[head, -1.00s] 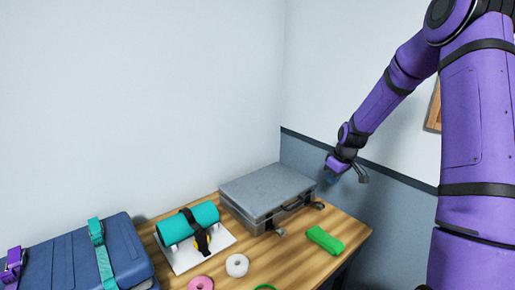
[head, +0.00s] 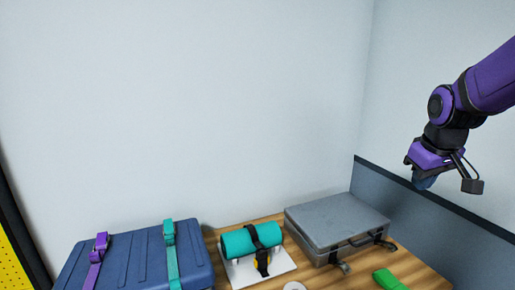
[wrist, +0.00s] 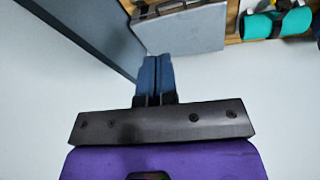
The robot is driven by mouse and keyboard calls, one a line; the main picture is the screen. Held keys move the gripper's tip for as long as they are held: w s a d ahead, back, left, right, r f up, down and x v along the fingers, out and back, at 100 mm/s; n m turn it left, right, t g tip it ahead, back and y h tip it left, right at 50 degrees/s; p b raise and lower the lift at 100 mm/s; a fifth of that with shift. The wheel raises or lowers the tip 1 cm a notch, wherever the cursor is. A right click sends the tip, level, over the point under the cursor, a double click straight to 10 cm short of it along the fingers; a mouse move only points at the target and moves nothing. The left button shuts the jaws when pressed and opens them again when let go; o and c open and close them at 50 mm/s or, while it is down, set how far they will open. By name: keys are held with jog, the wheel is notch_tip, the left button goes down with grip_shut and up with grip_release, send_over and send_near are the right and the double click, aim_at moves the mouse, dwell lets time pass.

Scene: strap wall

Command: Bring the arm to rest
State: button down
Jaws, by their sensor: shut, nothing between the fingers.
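My gripper (head: 424,183) hangs in the air at the right of the head view, above and to the right of the grey case, apart from everything. In the wrist view its two blue fingers (wrist: 156,72) are together with nothing between them. My purple arm reaches in from the right edge.
The wooden table (head: 418,270) holds a grey case (head: 335,222), a teal roll (head: 240,242) strapped on a white board (head: 285,264), a blue suitcase (head: 135,262) with purple and teal straps, and a green block (head: 388,279). A wall with a dark lower band (head: 440,215) stands behind my gripper.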

jog(key=s+a+r+m+t, duration=0.1)
jog(key=s+a+r, duration=0.1)
jog(key=s, duration=0.7)
jog(key=s+a+r+m, duration=0.1)
jog(key=s+a+r, duration=0.2)
jog(key=s, duration=0.7)
jog(key=shift+s+a+r+t+y, duration=0.25)
jog(key=shift+r+t+y, duration=0.15)
jog(key=shift+r, duration=0.05)
